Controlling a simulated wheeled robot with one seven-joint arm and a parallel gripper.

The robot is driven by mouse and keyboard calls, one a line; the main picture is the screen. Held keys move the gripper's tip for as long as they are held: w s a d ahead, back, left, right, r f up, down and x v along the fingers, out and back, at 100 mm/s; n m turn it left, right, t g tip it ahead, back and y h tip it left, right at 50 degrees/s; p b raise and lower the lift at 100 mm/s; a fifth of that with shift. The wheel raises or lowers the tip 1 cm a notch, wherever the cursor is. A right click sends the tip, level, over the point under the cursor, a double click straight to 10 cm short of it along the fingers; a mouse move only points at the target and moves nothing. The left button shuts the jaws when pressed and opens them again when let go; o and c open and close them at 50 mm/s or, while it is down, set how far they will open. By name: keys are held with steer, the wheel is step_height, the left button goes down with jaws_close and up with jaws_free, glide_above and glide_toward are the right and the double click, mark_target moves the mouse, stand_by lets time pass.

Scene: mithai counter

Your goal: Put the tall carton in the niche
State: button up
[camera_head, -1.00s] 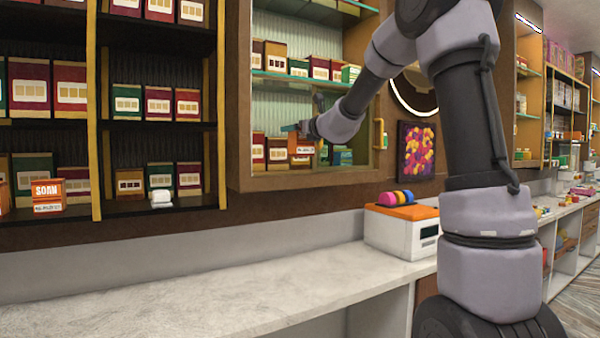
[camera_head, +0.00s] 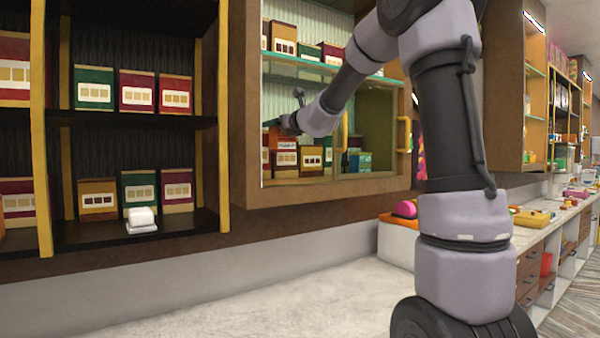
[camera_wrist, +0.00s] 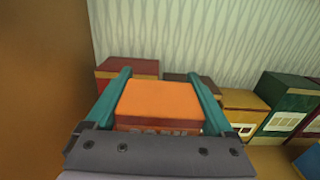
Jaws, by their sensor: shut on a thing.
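My gripper (camera_head: 284,127) is at the left part of the lower bay of the wall cabinet (camera_head: 330,190). In the wrist view its two teal fingers (camera_wrist: 160,76) are shut on the sides of an orange carton (camera_wrist: 158,98), whose top faces the camera. The carton (camera_head: 285,142) also shows in the head view, partly hidden by my gripper. Its base is hidden in the wrist view, and I cannot tell whether it touches the cabinet floor. Dark red (camera_wrist: 127,66) and brown boxes stand just beyond it. I cannot tell which space is the niche.
A brown wall (camera_wrist: 40,90) is close on the left. A yellow box (camera_wrist: 242,105) and a green box (camera_wrist: 288,103) stand to the right. A glass shelf (camera_head: 320,67) is above my gripper. A yellow handle (camera_head: 345,132) is to its right. The marble counter (camera_head: 270,300) below is mostly clear.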

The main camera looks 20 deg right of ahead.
step_height(320, 180, down, 9)
steer(key=shift+f, duration=0.1)
stand_by(0.3)
steer(key=shift+f, duration=0.1)
steer(key=o, duration=1.5)
steer(key=shift+o, duration=0.2)
steer(key=shift+s, duration=0.2)
steer(key=v, duration=1.1)
steer(key=shift+s+d, duration=0.15)
steer(key=shift+s, duration=0.15)
